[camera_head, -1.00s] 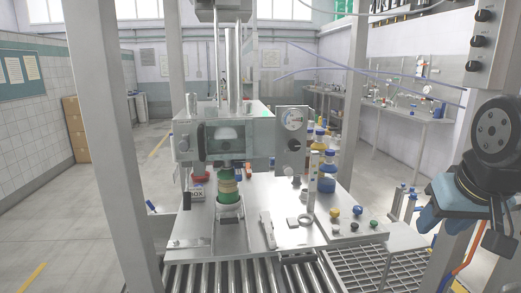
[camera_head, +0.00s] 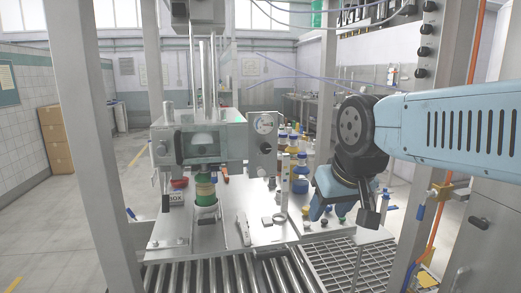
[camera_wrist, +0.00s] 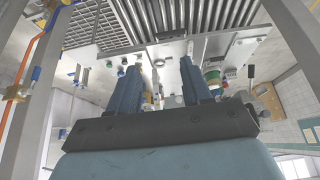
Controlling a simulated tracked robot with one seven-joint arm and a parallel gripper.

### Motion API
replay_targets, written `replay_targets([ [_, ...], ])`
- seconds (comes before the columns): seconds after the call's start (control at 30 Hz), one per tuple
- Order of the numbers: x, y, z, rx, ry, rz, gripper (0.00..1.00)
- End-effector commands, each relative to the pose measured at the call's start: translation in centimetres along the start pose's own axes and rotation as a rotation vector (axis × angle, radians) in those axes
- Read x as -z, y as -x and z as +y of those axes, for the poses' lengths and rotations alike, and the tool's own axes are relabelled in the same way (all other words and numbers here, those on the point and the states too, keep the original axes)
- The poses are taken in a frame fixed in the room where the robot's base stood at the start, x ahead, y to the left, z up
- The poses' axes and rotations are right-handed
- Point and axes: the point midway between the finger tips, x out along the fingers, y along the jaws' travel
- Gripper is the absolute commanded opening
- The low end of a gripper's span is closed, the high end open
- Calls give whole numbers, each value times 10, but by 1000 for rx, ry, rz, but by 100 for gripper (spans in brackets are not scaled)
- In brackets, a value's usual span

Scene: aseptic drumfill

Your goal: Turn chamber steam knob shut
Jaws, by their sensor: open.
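A black knob (camera_head: 266,148) sits on the grey panel to the right of the glass-fronted chamber (camera_head: 200,145), just below a round gauge (camera_head: 264,124). I take it for the chamber steam knob; no label is readable. Which way it is turned is too small to tell. My gripper (camera_wrist: 160,70) is open and empty in the wrist view, its two blue fingers well apart. In the head view my arm reaches in from the right, and its wrist is right of the panel, apart from the knob. The fingertips are not clear there.
Several black knobs (camera_head: 425,29) are on the upper right post. A green-banded container (camera_head: 205,186) stands under the chamber. Bottles (camera_head: 301,171) and small coloured knobs stand on the plate's right side. Rollers (camera_head: 225,273) and a grating (camera_head: 345,258) lie in front.

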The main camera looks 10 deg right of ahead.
Motion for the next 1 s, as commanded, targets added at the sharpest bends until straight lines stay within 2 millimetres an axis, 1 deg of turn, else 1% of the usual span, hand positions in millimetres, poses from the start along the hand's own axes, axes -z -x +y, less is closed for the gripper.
replay_targets([
  [0.03, 3, -1, 0, 1, 0, 4, 54],
  [0.1, 11, -6, -1, 3, -2, 23, 61],
  [0.17, 24, -13, -10, 7, -4, 52, 66],
  [0.2, 35, -20, -12, 10, -5, 77, 70],
  [0.27, 54, -31, -14, 15, -10, 125, 71],
  [0.4, 106, -60, -19, 27, -27, 260, 71],
  [0.6, 171, -101, -24, 41, -55, 459, 71],
  [0.8, 224, -138, -26, 47, -90, 658, 71],
  [1.0, 263, -171, -27, 44, -122, 857, 71],
])
